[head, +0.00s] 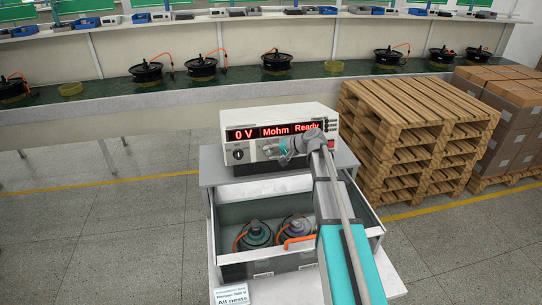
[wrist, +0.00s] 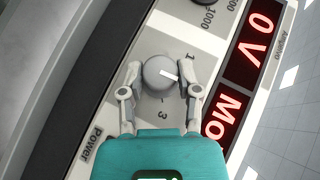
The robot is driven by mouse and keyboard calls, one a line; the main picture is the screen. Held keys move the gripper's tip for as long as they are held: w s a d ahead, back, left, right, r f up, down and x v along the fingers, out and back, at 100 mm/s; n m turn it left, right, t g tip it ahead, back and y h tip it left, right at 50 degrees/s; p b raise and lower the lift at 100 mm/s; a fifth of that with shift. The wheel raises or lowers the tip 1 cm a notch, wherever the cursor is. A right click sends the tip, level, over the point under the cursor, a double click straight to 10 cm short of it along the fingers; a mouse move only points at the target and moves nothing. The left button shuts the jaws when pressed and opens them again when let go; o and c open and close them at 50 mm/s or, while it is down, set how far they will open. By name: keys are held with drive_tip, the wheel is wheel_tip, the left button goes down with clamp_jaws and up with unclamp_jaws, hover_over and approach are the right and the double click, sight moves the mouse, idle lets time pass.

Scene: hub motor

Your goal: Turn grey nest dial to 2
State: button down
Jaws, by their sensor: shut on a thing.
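The grey nest dial (wrist: 160,72) is on the tester's front panel, in the middle of the wrist view. Its white pointer line points right and slightly down. A printed 1 shows to the upper right of the dial and a 3 below it. The 2 is not visible; the right finger covers the panel between them. My gripper (wrist: 158,78) is shut on the dial, one finger at each side. In the head view my gripper (head: 273,149) is at the front of the tester (head: 282,130) and hides most of the dial.
The tester's display (head: 274,131) reads 0 V, Mohm, Ready. A black knob (head: 238,154) is left of the grey dial. Wooden pallets (head: 417,122) stand right; a workbench with motors runs behind.

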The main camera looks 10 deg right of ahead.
idle(0.4)
drive_tip(key=shift+c, duration=1.5)
unclamp_jaws()
drive_tip(key=shift+r+p, duration=0.1)
drive_tip(key=shift+p, duration=0.3)
